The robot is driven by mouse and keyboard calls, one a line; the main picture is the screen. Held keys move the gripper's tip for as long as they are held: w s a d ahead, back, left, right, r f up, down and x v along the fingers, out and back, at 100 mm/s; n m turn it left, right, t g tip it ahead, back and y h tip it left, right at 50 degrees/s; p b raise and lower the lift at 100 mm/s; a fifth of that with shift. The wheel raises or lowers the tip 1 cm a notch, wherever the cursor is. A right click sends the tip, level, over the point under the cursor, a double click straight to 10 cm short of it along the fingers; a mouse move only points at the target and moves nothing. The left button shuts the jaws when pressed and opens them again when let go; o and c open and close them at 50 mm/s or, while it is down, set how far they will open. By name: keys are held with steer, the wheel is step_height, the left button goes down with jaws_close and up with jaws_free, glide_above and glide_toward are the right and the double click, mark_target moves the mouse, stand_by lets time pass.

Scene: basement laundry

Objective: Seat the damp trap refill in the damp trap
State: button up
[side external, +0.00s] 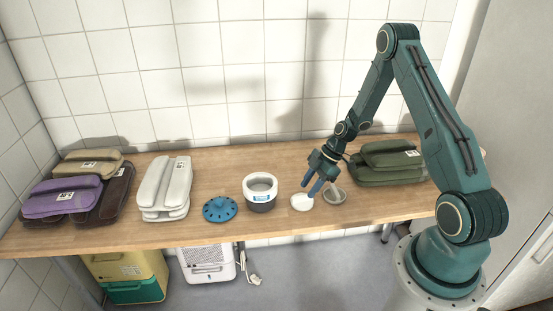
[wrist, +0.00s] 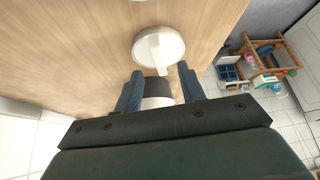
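Contact with the white piece is unclear.
A blue holed lid (side external: 220,208) lies left of the trap. Folded stacks, white (side external: 163,186) and green (side external: 388,162), stand at either side.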

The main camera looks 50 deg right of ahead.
mark_target(303, 196)
steer(key=shift+x, duration=1.75)
jaws_close()
